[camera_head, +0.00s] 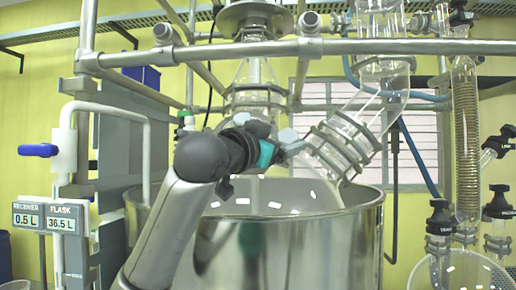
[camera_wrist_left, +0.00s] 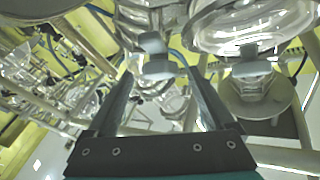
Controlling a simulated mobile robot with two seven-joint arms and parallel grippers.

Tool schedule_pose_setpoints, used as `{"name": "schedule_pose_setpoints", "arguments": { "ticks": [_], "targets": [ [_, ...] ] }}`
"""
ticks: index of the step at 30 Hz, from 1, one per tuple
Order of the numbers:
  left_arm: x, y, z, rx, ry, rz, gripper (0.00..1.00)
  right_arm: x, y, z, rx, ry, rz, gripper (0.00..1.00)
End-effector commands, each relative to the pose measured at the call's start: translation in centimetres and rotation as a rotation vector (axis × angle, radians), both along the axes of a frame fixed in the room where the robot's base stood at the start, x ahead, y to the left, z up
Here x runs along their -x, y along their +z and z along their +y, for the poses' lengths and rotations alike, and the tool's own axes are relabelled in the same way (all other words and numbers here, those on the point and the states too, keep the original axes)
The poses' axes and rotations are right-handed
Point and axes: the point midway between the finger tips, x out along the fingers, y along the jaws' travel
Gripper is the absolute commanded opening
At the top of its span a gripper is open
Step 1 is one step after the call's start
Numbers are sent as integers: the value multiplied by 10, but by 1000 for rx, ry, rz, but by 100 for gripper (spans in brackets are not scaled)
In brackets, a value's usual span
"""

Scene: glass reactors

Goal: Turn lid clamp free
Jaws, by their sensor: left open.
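My left gripper (camera_head: 284,146) reaches in from the lower left in the head view, over the steel bath, in front of the glass neck. In the left wrist view its two dark fingers (camera_wrist_left: 160,88) stand apart. A pale grey winged clamp knob (camera_wrist_left: 155,55) appears beyond and between the fingertips; I see no grip on it. A similar grey piece (camera_head: 289,137) shows beside the gripper in the head view. Another grey knob (camera_wrist_left: 251,62) lies right of the fingers in the wrist view. Contact cannot be told. My right gripper is not in view.
The open steel bath (camera_head: 310,240) stands below. A tilted glass neck with metal rings (camera_head: 340,150) is close at right. A horizontal metal rail (camera_head: 400,47) crosses above.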

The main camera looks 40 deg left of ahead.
Motion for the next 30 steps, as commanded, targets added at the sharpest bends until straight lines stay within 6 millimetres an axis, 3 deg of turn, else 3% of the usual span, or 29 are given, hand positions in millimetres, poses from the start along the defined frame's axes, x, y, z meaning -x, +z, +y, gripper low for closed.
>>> {"name": "schedule_pose_setpoints", "arguments": {
  "ticks": [6,13,19,30],
  "targets": [
    [42,-9,-3,-5,3,-1,87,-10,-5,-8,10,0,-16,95],
    [76,-15,-5,-2,1,0,87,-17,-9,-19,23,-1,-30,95],
    [87,-16,-6,0,1,2,87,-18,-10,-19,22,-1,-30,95],
    [87,-16,-6,0,0,1,87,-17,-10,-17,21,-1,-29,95]
  ]
}}
